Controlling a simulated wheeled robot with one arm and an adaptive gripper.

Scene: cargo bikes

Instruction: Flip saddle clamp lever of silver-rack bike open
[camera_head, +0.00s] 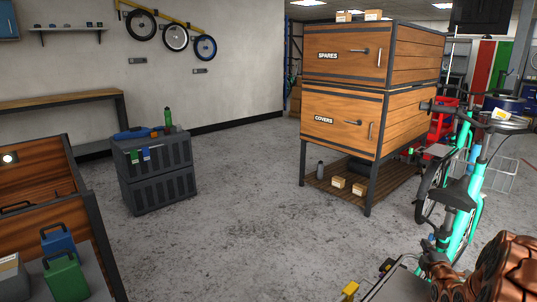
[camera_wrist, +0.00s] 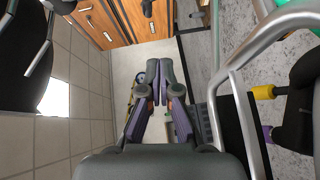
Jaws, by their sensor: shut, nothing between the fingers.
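In the wrist view, a bike's silver tube rack (camera_wrist: 232,78) runs up the right side, beside my gripper. Right of it are a yellow-tipped part (camera_wrist: 264,92) and a purple-tipped part (camera_wrist: 268,134), next to a dark shape. I cannot tell whether either is the saddle clamp lever. My gripper (camera_wrist: 163,68) is shut and empty, its fingers converging, apart from the rack. In the head view, a teal bike (camera_head: 474,190) with a black saddle (camera_head: 455,196) stands at the right. A yellow part (camera_head: 350,289) shows at the bottom. My gripper is not clear there.
A wooden cabinet (camera_head: 345,110) labelled SPARES and COVERS stands at the middle right. Grey crates (camera_head: 155,180) with bottles on top stand at the left. A wooden box (camera_head: 90,220) with green and blue cans is at the lower left. The concrete floor between is clear.

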